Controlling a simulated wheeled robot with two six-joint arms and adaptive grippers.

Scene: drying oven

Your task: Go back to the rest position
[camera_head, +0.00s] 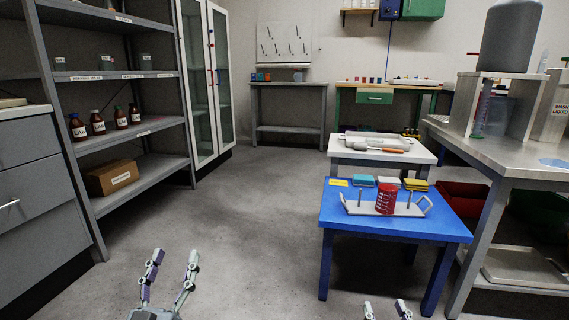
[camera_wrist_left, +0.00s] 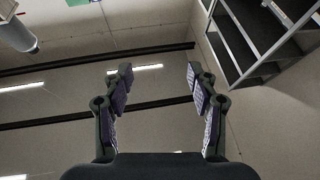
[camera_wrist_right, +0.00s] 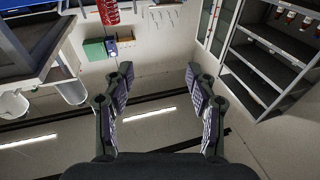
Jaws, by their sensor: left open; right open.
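My left gripper (camera_head: 172,262) is at the bottom of the head view, left of centre, with its fingers apart and nothing between them. In the left wrist view its two fingers (camera_wrist_left: 160,85) are spread and empty. My right gripper (camera_head: 385,308) shows only by its fingertips at the bottom edge of the head view, in front of the blue table (camera_head: 340,217). In the right wrist view its fingers (camera_wrist_right: 160,85) are also spread and empty. Both grippers are apart from all objects.
A red cylinder (camera_head: 386,198) stands at a grey rack (camera_head: 412,209) on the blue table, with coloured boxes (camera_head: 415,184) behind. A steel bench (camera_head: 510,152) stands to the right. Shelves (camera_head: 130,75) with bottles stand left. The floor (camera_head: 240,215) between is clear.

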